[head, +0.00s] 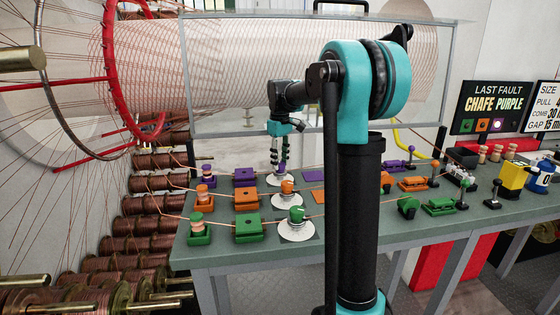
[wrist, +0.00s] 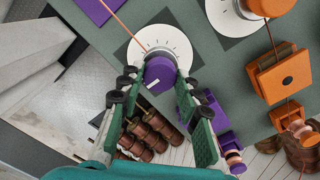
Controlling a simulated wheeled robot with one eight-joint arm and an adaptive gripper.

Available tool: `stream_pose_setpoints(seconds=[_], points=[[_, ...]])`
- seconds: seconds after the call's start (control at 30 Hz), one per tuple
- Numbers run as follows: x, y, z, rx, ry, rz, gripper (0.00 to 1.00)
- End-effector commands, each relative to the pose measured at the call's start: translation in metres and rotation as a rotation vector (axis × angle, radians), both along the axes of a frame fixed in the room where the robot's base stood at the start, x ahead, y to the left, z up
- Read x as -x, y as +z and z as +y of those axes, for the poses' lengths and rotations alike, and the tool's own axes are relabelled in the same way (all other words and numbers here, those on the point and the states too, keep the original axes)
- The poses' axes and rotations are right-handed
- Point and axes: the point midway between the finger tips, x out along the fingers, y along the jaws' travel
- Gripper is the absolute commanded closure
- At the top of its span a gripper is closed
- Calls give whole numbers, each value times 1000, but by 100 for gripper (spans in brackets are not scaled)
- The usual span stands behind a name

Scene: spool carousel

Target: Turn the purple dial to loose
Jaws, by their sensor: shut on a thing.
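The purple dial (wrist: 160,73) stands on a round white scale plate (wrist: 150,35) with dark tick marks. A short white mark shows on the dial's lower-left side in the wrist view. No lettering on the scale is readable. My gripper (wrist: 159,79) is shut on the dial, one finger on each side of it. In the head view my gripper (head: 279,167) points down at the back row of the bench, and its fingers mostly hide the dial there.
An orange dial (head: 287,187) and a green dial (head: 297,214) stand nearby in front. A purple block (head: 245,175) is left of my gripper. Copper threads cross the bench (head: 215,252). A fault sign (head: 495,107) reading "CHAFE PURPLE" stands at right.

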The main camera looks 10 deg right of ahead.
Motion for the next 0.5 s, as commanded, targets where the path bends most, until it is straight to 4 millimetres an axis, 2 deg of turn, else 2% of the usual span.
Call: stream_pose_setpoints(seconds=[0.2,0.23,0.4,0.5], points=[[0,0,0,0,0,0,96],[0,0,0,0,0,0,64],[0,0,0,0,0,0,46],[0,0,0,0,0,0,46]])
